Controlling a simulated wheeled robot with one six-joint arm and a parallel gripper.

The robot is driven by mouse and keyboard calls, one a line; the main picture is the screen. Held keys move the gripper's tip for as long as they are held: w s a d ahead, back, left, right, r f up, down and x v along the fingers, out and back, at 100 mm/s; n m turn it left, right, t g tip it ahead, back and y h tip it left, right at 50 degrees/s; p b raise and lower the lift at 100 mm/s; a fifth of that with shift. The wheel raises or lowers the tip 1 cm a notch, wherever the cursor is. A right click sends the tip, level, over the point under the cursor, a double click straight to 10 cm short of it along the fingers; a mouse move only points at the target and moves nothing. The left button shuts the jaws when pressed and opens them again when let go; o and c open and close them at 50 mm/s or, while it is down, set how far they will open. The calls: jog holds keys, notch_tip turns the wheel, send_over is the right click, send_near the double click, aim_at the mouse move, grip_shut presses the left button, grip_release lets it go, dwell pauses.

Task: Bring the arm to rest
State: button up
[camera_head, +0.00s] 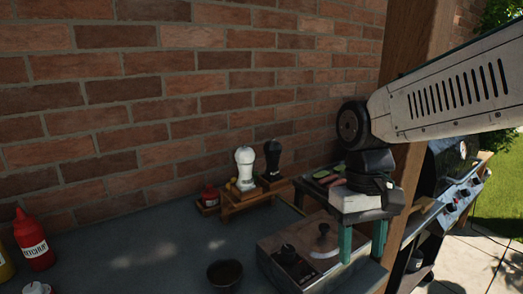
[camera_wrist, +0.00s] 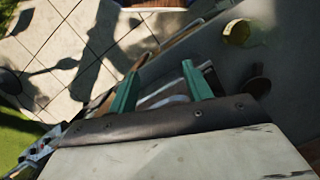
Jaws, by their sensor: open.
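My gripper (camera_head: 362,246) hangs from the arm at the right of the head view, with its two green fingers pointing down. The fingers are apart, and nothing shows between them. It is over the right end of the dark grey table (camera_head: 130,255), beside a low box (camera_head: 300,270) with a dark knob and a round metal piece on top. Whether the fingertips touch anything cannot be told. In the wrist view the gripper (camera_wrist: 160,72) also shows spread green fingers, with pale and dark shapes beyond them.
A wooden post (camera_head: 412,60) and a grill (camera_head: 445,190) stand close on the right. A white grinder (camera_head: 245,170) and black grinder (camera_head: 272,160) stand by the brick wall (camera_head: 150,90). A dark cup (camera_head: 225,276) is in front; a ketchup bottle (camera_head: 34,243) stands left.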

jog(key=s+d+m+t, duration=0.2)
jog(key=s+d+t, duration=0.1)
jog(key=s+d, duration=0.6)
jog(key=shift+s+r+m+t, duration=0.2)
jog(key=shift+s+m+t, duration=0.1)
jog(key=shift+s, duration=1.05)
